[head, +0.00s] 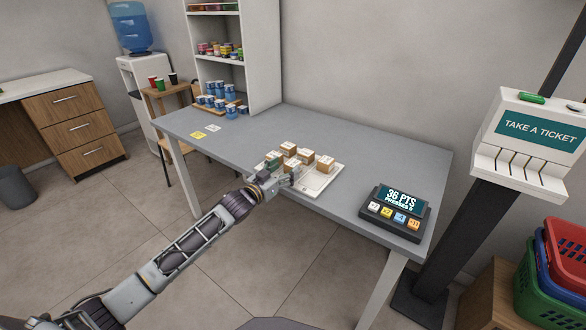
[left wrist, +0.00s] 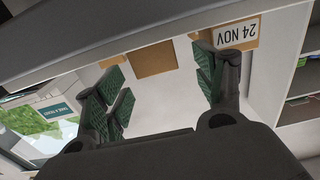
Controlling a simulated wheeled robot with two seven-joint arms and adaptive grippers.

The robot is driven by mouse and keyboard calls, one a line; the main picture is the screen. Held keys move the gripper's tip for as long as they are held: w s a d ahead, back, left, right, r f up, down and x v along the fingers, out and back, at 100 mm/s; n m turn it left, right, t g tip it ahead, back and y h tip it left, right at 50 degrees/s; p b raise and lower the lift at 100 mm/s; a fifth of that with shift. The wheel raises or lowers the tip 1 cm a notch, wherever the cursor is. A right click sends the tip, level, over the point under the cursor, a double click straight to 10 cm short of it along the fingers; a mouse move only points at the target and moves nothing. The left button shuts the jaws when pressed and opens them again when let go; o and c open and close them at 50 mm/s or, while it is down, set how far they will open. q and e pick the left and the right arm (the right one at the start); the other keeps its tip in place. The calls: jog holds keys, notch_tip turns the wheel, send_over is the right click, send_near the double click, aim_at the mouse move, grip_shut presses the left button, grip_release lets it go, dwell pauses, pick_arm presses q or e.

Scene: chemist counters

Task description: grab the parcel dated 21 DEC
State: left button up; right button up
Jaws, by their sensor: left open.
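Several small brown box parcels (head: 307,156) with pale labels stand on a white tray (head: 322,186) on the grey table. My left gripper (head: 278,178) is at the tray's front left edge, close to the nearest parcels and partly covering them. In the left wrist view my left gripper (left wrist: 160,78) is open, with nothing between its fingers. A parcel labelled "24 NOV" (left wrist: 237,33) shows beyond the right-hand finger, its text upside down. Another brown parcel (left wrist: 150,61) shows beyond the gap, with no readable label. I cannot read a 21 DEC date in either view. My right gripper is not in view.
A points device (head: 395,213) stands at the table's right end. Blue-and-white tubs (head: 218,103) and two small cards (head: 198,135) are at the left end. A ticket dispenser (head: 527,140) stands to the right. The table's middle back is clear.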

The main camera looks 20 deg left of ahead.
aim_at(289, 166)
pick_arm(q)
jog(key=shift+w+d, duration=0.2)
jog(key=shift+w, duration=0.35)
jog(key=shift+b+x, duration=0.3)
jog(key=shift+x, duration=0.6)
jog(key=shift+w+d, duration=0.35)
jog(key=shift+w, duration=0.4)
jog(key=shift+d, duration=0.1)
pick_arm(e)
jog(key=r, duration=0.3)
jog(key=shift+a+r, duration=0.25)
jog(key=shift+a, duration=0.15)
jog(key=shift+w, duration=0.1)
pick_arm(q)
jog(key=c, duration=1.1)
